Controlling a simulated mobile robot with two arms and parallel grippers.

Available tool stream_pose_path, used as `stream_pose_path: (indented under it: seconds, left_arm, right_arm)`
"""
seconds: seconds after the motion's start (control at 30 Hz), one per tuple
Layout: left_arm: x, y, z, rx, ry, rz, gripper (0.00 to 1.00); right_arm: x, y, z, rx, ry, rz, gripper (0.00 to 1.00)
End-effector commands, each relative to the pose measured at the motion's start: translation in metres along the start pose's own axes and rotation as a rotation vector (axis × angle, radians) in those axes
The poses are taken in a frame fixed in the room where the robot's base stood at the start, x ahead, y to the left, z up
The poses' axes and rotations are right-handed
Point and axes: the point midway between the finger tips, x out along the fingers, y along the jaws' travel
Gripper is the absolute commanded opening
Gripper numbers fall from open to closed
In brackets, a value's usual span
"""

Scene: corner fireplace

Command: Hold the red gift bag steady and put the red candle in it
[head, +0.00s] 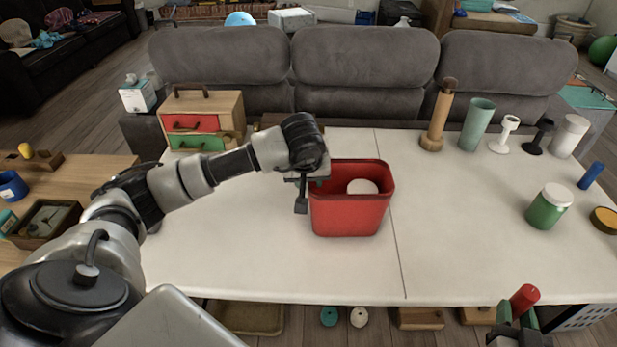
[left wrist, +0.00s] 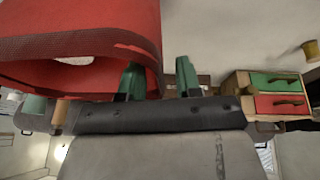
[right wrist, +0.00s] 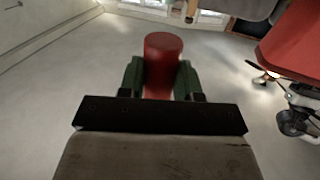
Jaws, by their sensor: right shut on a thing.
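The red gift bag (head: 350,215) stands open and upright on the white table. My left gripper (head: 309,190) is at its left rim, fingers apart, one outside the bag and the other at the rim. The left wrist view shows the bag (left wrist: 110,25) beside the open green fingers (left wrist: 160,78); contact with the wall is unclear. The red candle (head: 524,297) is upright in my right gripper (head: 516,322), at the front right beyond the table edge. The right wrist view shows the candle (right wrist: 163,65) between the closed fingers.
A round white thing (head: 362,186) lies inside the bag. A green jar (head: 548,207), a blue cylinder (head: 591,176) and a green cup (head: 477,125) stand to the right. A small drawer chest (head: 222,108) is behind left. The table (head: 440,240) right of the bag is clear.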

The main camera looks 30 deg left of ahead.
Motion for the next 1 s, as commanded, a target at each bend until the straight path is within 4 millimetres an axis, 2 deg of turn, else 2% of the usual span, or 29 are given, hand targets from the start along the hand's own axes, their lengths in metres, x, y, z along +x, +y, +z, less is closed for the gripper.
stream_pose_path:
  seconds: [0.47, 0.67, 1.0]
  left_arm:
    - [0.0000, 0.0000, 0.0000, 0.000, 0.000, 0.000, 0.34]
    - [0.0000, -0.0001, 0.0000, 0.000, 0.000, 0.000, 0.64]
    - [-0.0044, 0.0001, -0.0005, 0.000, 0.001, 0.001, 0.64]
  right_arm:
    - [0.0001, 0.0000, -0.0003, 0.000, 0.001, 0.000, 0.09]
    - [0.0000, 0.0000, -0.0003, 0.000, 0.001, 0.000, 0.09]
    - [0.0001, 0.0000, -0.0004, 0.000, 0.001, 0.000, 0.09]
